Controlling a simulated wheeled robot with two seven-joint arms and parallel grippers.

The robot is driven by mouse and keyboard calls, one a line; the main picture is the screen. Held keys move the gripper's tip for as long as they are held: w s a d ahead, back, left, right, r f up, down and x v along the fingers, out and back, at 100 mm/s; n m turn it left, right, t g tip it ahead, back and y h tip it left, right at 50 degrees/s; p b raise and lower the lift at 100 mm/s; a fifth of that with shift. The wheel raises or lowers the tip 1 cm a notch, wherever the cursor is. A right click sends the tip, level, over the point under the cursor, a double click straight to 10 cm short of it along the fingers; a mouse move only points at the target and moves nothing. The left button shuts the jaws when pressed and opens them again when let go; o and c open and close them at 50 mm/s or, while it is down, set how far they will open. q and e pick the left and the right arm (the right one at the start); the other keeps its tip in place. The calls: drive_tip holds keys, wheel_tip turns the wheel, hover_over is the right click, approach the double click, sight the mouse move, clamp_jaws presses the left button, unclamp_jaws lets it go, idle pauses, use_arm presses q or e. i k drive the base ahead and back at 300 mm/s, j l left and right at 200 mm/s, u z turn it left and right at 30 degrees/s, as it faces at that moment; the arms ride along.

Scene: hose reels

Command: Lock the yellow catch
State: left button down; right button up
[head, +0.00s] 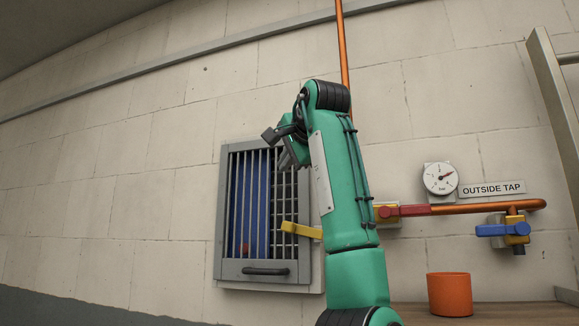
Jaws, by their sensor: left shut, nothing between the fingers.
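The yellow catch (300,229) is a short lever at the right side of a grey barred door (231,268). It lies nearly level, its free end pointing left over the door's right edge. Its right end is hidden behind my left arm. Through the bars a blue hose reel (250,205) shows, with a small red spot low on it. My left gripper (270,136) is shut and empty, in front of the door's top edge, well above the catch and not touching it. My right gripper is not in view.
A dark handle (265,270) crosses the door's bottom. To the right are a red-handled valve (400,211), a copper pipe, a round gauge (440,178) and a blue-handled tap (492,230). An orange pot (449,294) stands on a wooden surface. The wall left of the door is clear.

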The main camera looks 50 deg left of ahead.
sight(291, 227)
drive_tip(key=k, duration=1)
